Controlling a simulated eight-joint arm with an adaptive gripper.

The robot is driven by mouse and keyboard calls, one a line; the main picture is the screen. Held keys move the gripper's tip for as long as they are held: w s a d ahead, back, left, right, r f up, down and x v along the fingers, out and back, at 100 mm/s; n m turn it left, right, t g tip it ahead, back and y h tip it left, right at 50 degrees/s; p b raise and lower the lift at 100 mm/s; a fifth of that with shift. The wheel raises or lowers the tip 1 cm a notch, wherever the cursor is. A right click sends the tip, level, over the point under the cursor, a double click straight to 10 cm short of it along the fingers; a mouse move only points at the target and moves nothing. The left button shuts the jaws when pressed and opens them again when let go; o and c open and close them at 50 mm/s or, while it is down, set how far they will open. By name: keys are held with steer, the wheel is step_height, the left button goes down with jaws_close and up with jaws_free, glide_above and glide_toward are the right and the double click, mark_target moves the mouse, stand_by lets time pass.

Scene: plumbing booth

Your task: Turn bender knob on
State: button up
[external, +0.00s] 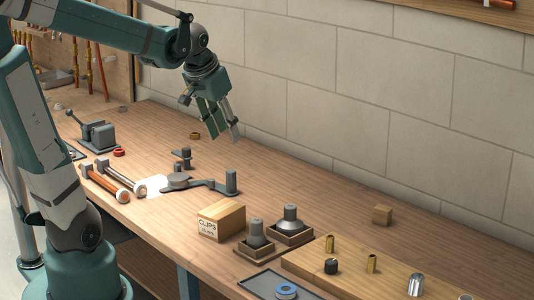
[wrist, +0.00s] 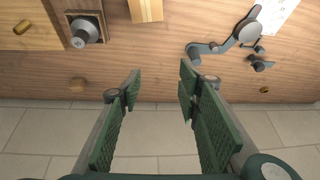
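The grey bender lies on the wooden bench near its middle, with a round disc (external: 175,180) and an arm reaching right to an upright grey knob (external: 231,181). A smaller grey upright piece (external: 184,158) stands behind the disc. In the wrist view the bender's disc (wrist: 248,32) is at upper right, and the arm's end knob (wrist: 193,50) is left of it. I cannot tell which part is the knob named in the task. My gripper (external: 222,138) hangs above the back of the bench, apart from the bender. Its fingers (wrist: 160,85) are open and empty.
A CLIPS box (external: 221,221) stands right of the bender. Trays with grey fittings (external: 290,219) and a wooden board (external: 330,262) with brass pieces are further right. Two pipe tools (external: 112,182) lie left. A block wall (external: 350,100) runs behind the bench.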

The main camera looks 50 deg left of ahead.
steer(key=w+a+g+p, duration=0.1)
steer(key=w+a+p, duration=0.2)
steer(key=w+a, duration=0.5)
steer(key=n+g+h+p, duration=0.15)
steer(key=g+p, duration=0.25)
steer(key=p, duration=0.5)
glide_above(186, 148)
steer(key=shift+y, duration=0.25)
step_height(186, 148, down, 12)
steer(key=shift+s+d+f, duration=0.1)
steer(key=shift+d+f, duration=0.05)
steer(key=shift+f, duration=0.2)
steer(key=shift+f, duration=3.7)
